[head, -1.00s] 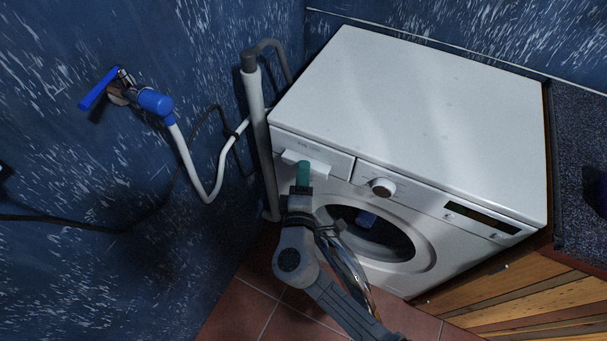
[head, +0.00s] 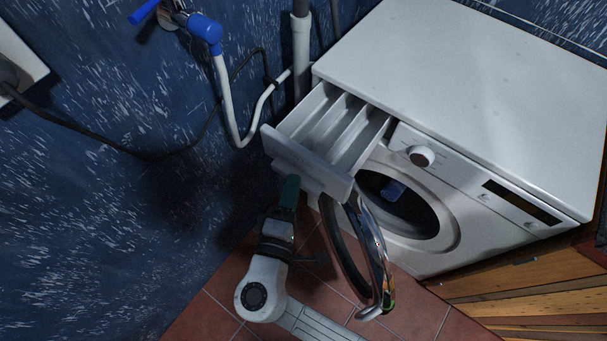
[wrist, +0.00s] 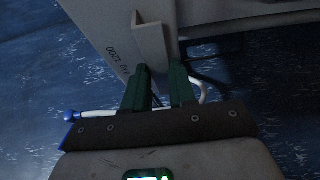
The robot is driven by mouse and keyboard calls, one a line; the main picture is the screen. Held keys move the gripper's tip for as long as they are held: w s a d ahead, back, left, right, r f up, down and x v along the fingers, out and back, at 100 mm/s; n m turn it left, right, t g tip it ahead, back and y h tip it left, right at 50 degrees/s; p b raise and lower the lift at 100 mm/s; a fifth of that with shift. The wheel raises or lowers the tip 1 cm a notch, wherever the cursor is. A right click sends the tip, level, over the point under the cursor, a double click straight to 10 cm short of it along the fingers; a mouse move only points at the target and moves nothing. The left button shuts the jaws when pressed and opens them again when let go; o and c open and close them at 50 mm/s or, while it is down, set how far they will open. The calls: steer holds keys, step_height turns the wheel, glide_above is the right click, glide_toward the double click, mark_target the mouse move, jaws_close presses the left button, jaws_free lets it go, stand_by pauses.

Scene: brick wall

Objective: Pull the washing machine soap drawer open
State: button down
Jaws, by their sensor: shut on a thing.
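The white washing machine (head: 470,95) stands at the right in the head view. Its soap drawer (head: 305,163) is pulled well out at the upper left of the front, with its inner compartments showing. My gripper (head: 290,188) is at the drawer's front, below its face. In the wrist view my gripper's green fingers (wrist: 160,82) are shut on the lower edge or handle of the drawer front (wrist: 135,45). The exact contact is partly hidden by the fingers.
The round machine door (head: 362,255) hangs open just right of my arm. A blue wall with a tap (head: 205,32), white hose (head: 232,110) and dark cable lies to the left. A wooden cabinet (head: 520,285) is at lower right. Tiled floor shows below.

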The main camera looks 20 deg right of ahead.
steer(key=shift+s+a+f, duration=0.4)
steer(key=shift+s+a, duration=0.05)
steer(key=shift+a, duration=0.05)
steer(key=c, duration=1.3)
jaws_free()
steer(key=o, duration=0.3)
steer(key=shift+r, duration=0.2)
steer(key=v, duration=1)
steer(key=shift+s+a+b, duration=0.3)
steer(key=shift+f, duration=0.1)
